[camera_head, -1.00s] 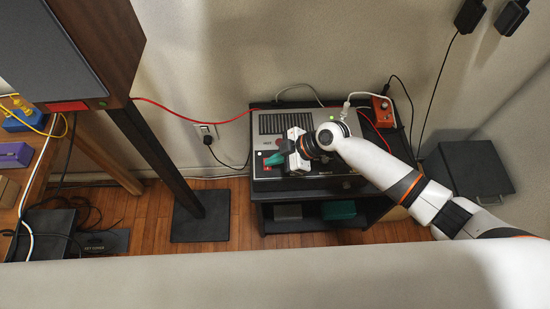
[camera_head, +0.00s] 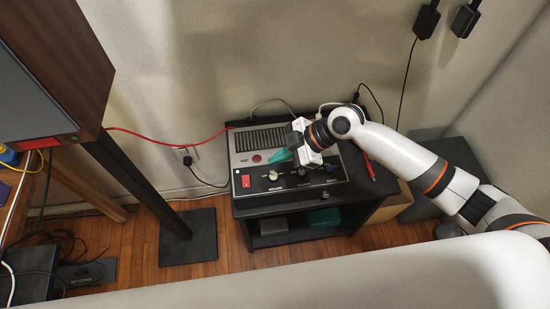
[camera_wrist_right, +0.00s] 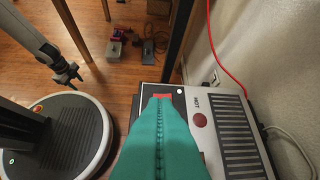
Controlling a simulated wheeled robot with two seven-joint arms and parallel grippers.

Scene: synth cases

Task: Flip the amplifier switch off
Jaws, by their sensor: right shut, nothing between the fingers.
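The amplifier (camera_head: 262,142) is a grey and black box on a low black stand, with a vent grille, a round red button and knobs. A red switch (camera_head: 246,181) sits at the left of its front panel; its position is unclear. My right gripper (camera_head: 274,157) has teal fingers, shut and empty, above the panel to the right of the switch in the head view. In the right wrist view, the right fingertips (camera_wrist_right: 159,101) line up with the red switch (camera_wrist_right: 162,96) and partly cover it; contact cannot be told. A dark gripper, apparently my left (camera_wrist_right: 65,74), shows small there.
A wooden speaker (camera_head: 60,60) on a black stand with a floor plate (camera_head: 188,237) stands at left. A red cable (camera_head: 150,135) runs along the wall to the amplifier. Wood floor is clear between plate and stand. Black adapters (camera_head: 426,20) hang at upper right.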

